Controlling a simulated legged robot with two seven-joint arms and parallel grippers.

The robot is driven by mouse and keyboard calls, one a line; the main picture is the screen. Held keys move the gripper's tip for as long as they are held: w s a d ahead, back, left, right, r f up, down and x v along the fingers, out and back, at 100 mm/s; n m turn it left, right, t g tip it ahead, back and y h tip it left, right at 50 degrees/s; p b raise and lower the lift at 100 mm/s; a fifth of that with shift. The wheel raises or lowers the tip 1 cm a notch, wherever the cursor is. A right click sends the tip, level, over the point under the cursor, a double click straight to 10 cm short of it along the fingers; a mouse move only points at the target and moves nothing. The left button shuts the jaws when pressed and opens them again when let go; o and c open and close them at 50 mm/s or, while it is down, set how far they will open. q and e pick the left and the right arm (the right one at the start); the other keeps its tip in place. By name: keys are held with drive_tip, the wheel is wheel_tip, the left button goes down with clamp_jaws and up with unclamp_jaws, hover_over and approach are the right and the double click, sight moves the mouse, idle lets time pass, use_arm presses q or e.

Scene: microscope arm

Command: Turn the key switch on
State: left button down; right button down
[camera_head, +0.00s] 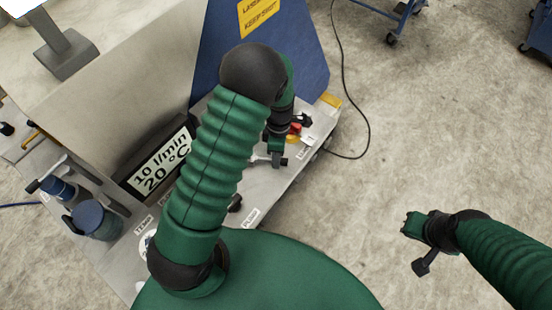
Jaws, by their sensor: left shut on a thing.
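My left arm arches over the machine's control ledge. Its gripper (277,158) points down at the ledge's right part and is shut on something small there. That is likely the key of the key switch, but the gripper hides it, so I cannot see which way the key is turned. A red and yellow control (295,129) shows just beyond the gripper. My right gripper (408,225) hangs over bare floor at the right, away from the machine. Its fingers are too small to tell open from shut.
The grey ledge carries a display (160,163) reading "10 l/min 20 °C", small labels and a dark knob (235,203). Blue valves (95,220) stand at the left. A blue panel (315,60) rises behind the gripper. A black cable (362,110) lies on the open floor to the right.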

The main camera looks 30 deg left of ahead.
use_arm(q)
drive_tip(key=shift+w+a+r+n+p, duration=0.1)
drive_tip(key=shift+w+a+n+p, duration=0.2)
drive_tip(key=shift+w+n, duration=0.4)
drive_tip(key=shift+w+a+r+n+p, duration=0.15)
drive_tip(key=shift+w+a+n, duration=0.25)
drive_tip(key=shift+n, duration=0.4)
drive_tip(key=shift+w+a+f+n+t+h+p, duration=0.2)
drive_tip(key=shift+w+a+n, duration=0.25)
drive_tip(key=shift+n, duration=0.35)
drive_tip(key=shift+w+a+r+n+t+h+p, duration=0.1)
drive_tip(key=shift+w+a+n+h+p, duration=0.3)
drive_tip(key=shift+n, duration=0.4)
drive_tip(key=shift+w, duration=0.15)
drive_tip(key=c, duration=1.3)
unclamp_jaws()
drive_tip(key=shift+o, duration=0.6)
drive_tip(key=shift+a+f, duration=0.1)
drive_tip(key=shift+f, duration=0.05)
drive_tip(key=b+v, duration=0.2)
drive_tip(key=v, duration=1.4)
drive_tip(key=shift+r, duration=0.45)
